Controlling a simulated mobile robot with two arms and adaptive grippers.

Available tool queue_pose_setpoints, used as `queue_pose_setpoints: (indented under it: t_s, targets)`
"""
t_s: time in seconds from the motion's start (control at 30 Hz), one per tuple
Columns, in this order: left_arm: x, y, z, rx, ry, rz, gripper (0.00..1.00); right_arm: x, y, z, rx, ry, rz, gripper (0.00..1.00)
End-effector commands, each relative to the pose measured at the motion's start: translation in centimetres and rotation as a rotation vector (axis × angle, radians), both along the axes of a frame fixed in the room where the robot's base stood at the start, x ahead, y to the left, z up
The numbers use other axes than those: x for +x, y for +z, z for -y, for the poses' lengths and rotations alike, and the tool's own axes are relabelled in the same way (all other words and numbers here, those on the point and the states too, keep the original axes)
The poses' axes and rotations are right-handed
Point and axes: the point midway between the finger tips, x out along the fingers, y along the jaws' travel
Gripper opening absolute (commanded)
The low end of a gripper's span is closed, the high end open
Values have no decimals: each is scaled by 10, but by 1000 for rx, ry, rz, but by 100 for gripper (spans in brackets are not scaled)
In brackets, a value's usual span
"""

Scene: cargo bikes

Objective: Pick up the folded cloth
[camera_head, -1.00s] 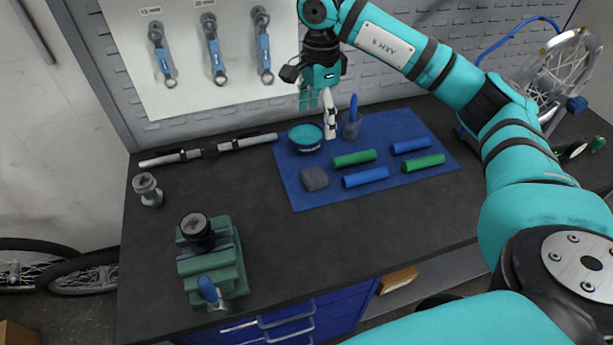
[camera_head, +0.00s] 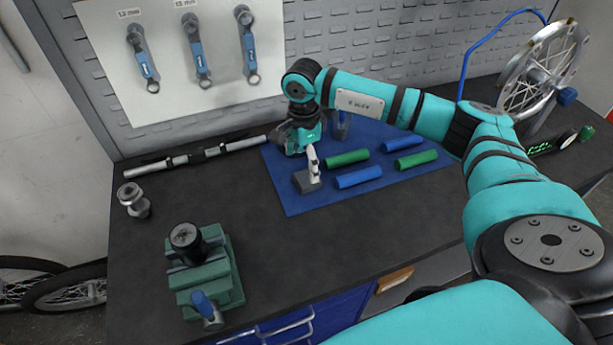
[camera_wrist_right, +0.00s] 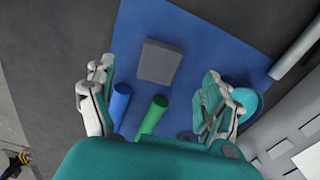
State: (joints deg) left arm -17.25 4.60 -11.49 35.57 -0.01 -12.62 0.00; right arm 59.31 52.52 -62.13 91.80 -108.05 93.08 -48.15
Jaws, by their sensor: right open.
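The folded cloth (camera_head: 305,182) is a small dark grey square pad lying on the left part of the blue mat (camera_head: 298,205). In the right wrist view the cloth (camera_wrist_right: 160,62) lies beyond the fingertips, between the two spread fingers in the picture. My right gripper (camera_head: 306,160) is open and empty, pointing down just above and behind the cloth. One light finger partly covers the cloth in the head view. In the right wrist view the open right gripper (camera_wrist_right: 155,95) shows both fingers apart. My left gripper is not in view.
Green grips (camera_head: 347,158) and blue grips (camera_head: 358,177) lie on the mat right of the cloth. A teal round tin (camera_wrist_right: 246,102) is beside one finger. A green vise (camera_head: 205,275) stands front left; a silver bar (camera_head: 190,158) lies behind. The bench between is clear.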

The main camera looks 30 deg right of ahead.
Motion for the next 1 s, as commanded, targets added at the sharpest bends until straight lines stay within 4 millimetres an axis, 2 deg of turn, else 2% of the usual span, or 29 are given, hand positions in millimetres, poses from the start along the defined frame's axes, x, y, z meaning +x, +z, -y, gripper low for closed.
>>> queue_pose_setpoints:
  t_s: [0.23,0.37,0.5,0.8,1.0]
  targets:
    - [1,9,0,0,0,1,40,0,-16,2,0,0,-4,85]
    - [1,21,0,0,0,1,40,1,-35,6,1,0,-6,85]
    - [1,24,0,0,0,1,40,2,-54,7,1,1,-3,85]
    - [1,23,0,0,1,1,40,2,-61,7,1,1,0,85]
    - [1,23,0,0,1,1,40,2,-60,7,1,1,0,58]
